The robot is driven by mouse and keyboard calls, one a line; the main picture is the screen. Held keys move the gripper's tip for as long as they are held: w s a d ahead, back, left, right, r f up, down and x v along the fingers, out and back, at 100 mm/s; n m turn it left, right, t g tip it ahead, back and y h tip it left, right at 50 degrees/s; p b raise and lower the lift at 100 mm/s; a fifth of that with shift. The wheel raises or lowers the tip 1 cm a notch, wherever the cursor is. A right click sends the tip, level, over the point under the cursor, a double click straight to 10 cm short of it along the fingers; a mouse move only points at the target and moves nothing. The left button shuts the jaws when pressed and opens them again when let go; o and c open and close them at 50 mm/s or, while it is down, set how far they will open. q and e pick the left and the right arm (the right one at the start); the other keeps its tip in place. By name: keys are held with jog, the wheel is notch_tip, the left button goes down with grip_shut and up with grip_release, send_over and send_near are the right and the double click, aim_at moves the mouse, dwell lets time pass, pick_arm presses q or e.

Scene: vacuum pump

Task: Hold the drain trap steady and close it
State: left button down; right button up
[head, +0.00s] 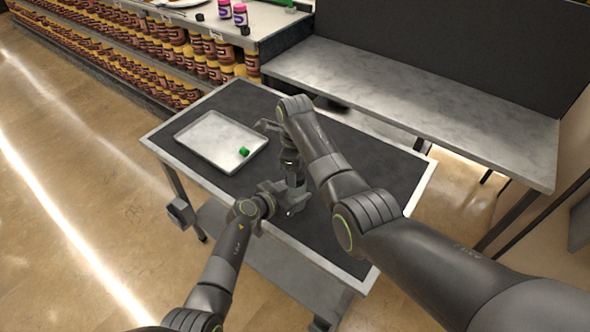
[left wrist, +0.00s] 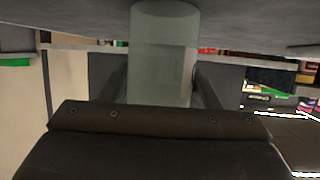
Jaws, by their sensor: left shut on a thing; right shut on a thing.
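The drain trap shows in the left wrist view as a pale, translucent grey cylinder (left wrist: 163,60), upright between two dark fingers. My left gripper (head: 284,189) is shut on it, low over the near part of the dark cart top. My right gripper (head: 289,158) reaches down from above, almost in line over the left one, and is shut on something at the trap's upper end. In the head view the grippers and right arm hide most of the trap, so I cannot tell how its top sits.
A shallow metal tray (head: 208,140) lies on the cart's left side, with a small green piece (head: 244,152) in its near right corner. The dark cart top (head: 390,172) is bare at the right. A grey bench (head: 420,95) stands behind, and shelves of jars (head: 150,55) stand at back left.

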jog(key=m, duration=0.7)
jog(key=shift+w+d, duration=0.1)
jog(key=o, duration=0.8)
jog(key=shift+c, duration=0.2)
jog(key=shift+o, duration=0.8)
jog(key=shift+r, duration=2.3)
